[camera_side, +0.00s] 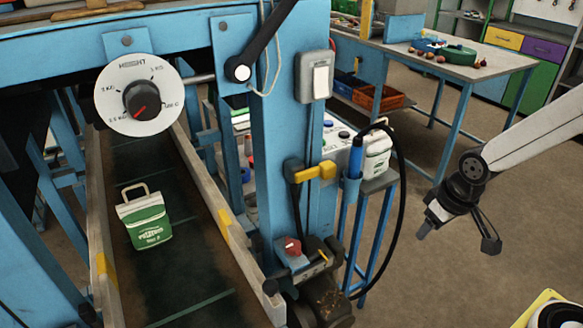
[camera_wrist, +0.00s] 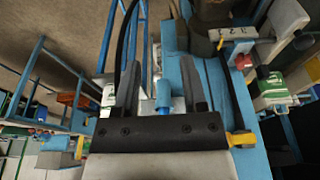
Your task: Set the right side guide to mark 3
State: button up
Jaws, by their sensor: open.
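The right side guide (camera_side: 228,222) is a pale rail with a yellow patch along the right edge of the dark conveyor. Beside its near end is a blue block with a red knob (camera_side: 292,245), a black rod and a small scale (camera_side: 318,257). In the wrist view, the red knob (camera_wrist: 242,62) and a numbered scale (camera_wrist: 236,33) show at upper right; the scale's setting is too small to tell. My gripper (camera_side: 457,233) is open and empty, well right of the block. Its two fingers (camera_wrist: 160,85) also show in the wrist view.
A green-and-white sack (camera_side: 148,218) stands on the conveyor. A blue post (camera_side: 278,130) carries a white switch (camera_side: 316,75) and a yellow handle (camera_side: 318,172). A small stand with a blue cylinder (camera_side: 353,157) and a looping black cable lies between post and gripper. Floor around my gripper is clear.

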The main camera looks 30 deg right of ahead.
jog(key=o, duration=0.3)
jog(key=shift+o, duration=0.3)
jog(key=shift+w+a+f, duration=0.15)
jog(key=shift+w, duration=0.15)
jog(key=w+a+f+n+t, duration=0.3)
jog(key=w+a, duration=0.2)
jog(key=w, duration=0.1)
jog(key=n+t+y, duration=0.4)
jog(key=n+y, duration=0.2)
jog(key=y, duration=0.4)
send_near(273, 284)
jog(key=shift+x, duration=1.45)
jog(key=shift+a+r, duration=0.1)
jog(key=shift+a, duration=0.1)
jog(key=shift+x, duration=3.75)
